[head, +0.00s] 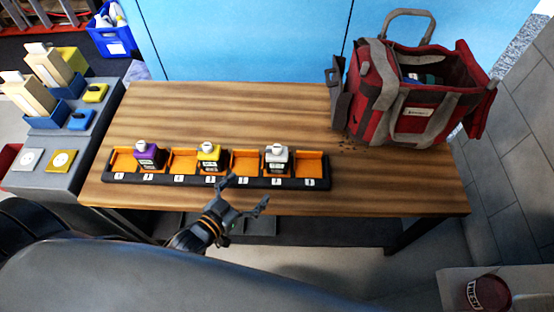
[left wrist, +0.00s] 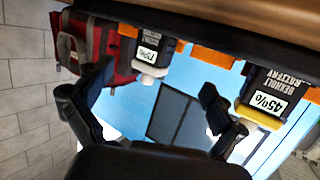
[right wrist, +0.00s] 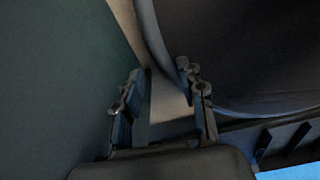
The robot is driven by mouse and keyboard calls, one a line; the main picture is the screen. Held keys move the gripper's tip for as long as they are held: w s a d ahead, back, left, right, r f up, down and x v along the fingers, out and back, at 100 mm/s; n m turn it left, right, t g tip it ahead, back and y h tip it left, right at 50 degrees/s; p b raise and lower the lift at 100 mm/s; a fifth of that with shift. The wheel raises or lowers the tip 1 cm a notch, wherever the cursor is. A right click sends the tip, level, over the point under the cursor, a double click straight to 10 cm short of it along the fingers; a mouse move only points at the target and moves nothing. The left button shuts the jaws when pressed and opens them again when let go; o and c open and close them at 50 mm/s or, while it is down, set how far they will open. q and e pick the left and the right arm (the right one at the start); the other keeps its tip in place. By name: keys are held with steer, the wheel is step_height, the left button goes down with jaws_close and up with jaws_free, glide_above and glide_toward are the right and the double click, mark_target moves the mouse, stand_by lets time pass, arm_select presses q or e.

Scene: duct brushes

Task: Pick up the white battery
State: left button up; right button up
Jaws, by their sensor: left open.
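The white battery (head: 277,158) stands upright in a slot of the orange-and-black charging rack (head: 301,184), right of the yellow battery (head: 209,157) and the purple battery (head: 148,154). My left gripper (head: 246,193) is open and empty, in front of the rack, left of and nearer than the white battery. In the left wrist view, the picture is upside down: the white battery (left wrist: 148,60) carries a 75% label, and the yellow battery (left wrist: 268,98) reads 45%. My open fingers (left wrist: 157,85) point towards the gap between them. My right gripper (right wrist: 160,80) is open and empty, seen only in its own wrist view.
A red and grey tool bag (head: 415,95) stands at the back right of the wooden table (head: 220,105). A grey side bench (head: 50,140) with blue and yellow items is at the left. The table behind the rack is clear.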

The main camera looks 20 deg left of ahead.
mark_target(274, 154)
arm_select(q)
steer(key=w+d+r, duration=0.1)
steer(key=w, duration=0.3)
steer(key=w+d+r+t+h, duration=0.1)
steer(key=w+d, duration=0.1)
steer(key=w, duration=0.2)
steer(key=w+d+r+t, duration=0.1)
steer(key=w, duration=0.3)
steer(key=shift+d+m+h+p, duration=0.15)
steer(key=shift+m+h+p, duration=0.15)
steer(key=shift+h+p, duration=0.1)
steer(key=shift+r, duration=0.15)
steer(key=c, duration=1.6)
